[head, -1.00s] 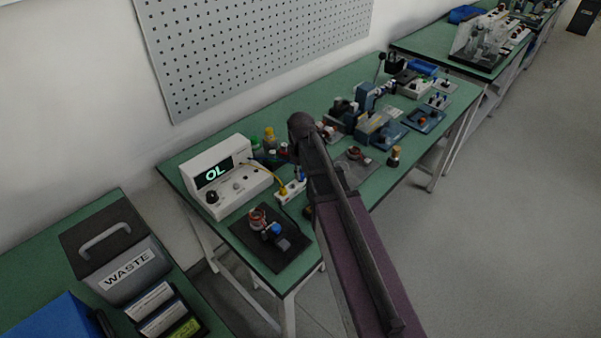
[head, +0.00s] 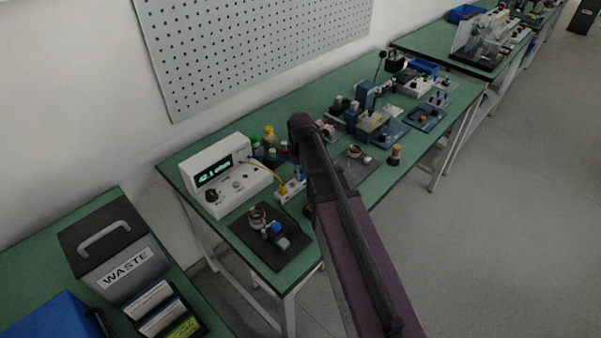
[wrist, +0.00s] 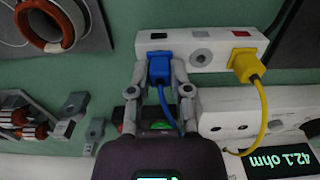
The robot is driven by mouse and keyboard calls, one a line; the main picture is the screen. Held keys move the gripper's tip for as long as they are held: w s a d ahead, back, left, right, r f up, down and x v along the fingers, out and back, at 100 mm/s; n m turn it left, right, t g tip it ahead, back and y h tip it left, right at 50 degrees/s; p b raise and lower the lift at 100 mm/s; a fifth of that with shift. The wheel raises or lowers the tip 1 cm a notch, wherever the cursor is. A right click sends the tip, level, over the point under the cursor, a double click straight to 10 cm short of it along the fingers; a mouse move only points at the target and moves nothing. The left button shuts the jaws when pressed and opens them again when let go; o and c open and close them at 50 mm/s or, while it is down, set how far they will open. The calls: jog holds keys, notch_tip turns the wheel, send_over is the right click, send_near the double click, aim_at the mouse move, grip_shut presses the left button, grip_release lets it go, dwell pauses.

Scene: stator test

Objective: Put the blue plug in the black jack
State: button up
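The blue plug (wrist: 160,68) sits at the left end of the white jack strip (wrist: 205,62) in the wrist view, under a small black mark (wrist: 158,35). The jack beneath the plug is hidden by it. My gripper (wrist: 160,76) has one finger against each side of the plug and appears shut on it. A blue lead runs from the plug back under my gripper. In the head view the strip (head: 283,197) shows beside my arm, and my gripper is hidden behind the arm.
A yellow plug (wrist: 244,65) sits at the strip's right end, below a red mark. The meter (head: 228,180) reads 42.1 ohm in the wrist view. A black mat with a copper coil (wrist: 45,22) is at the upper left. Small metal parts (wrist: 70,115) lie left of my gripper.

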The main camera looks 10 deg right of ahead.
jog(key=o, duration=0.4)
jog(key=shift+r, duration=0.2)
notch_tip(320, 180, up, 6)
jog(key=p, duration=0.6)
jog(key=shift+r+p, duration=0.2)
jog(key=shift+p, duration=0.15)
jog(key=s+a, duration=0.9)
jog(key=s, duration=0.1)
jog(key=w+a, duration=0.1)
jog(key=w, duration=0.3)
jog(key=w+a+f+b, duration=0.1)
jog(key=w+a, duration=0.1)
jog(key=w, duration=0.3)
jog(key=w+a+f+b, duration=0.1)
jog(key=w, duration=0.4)
jog(key=shift+w+a, duration=0.15)
jog(key=shift+w, duration=0.05)
jog(key=shift+w+a+f, duration=0.15)
jog(key=shift+w+a, duration=0.1)
jog(key=shift+w, duration=0.45)
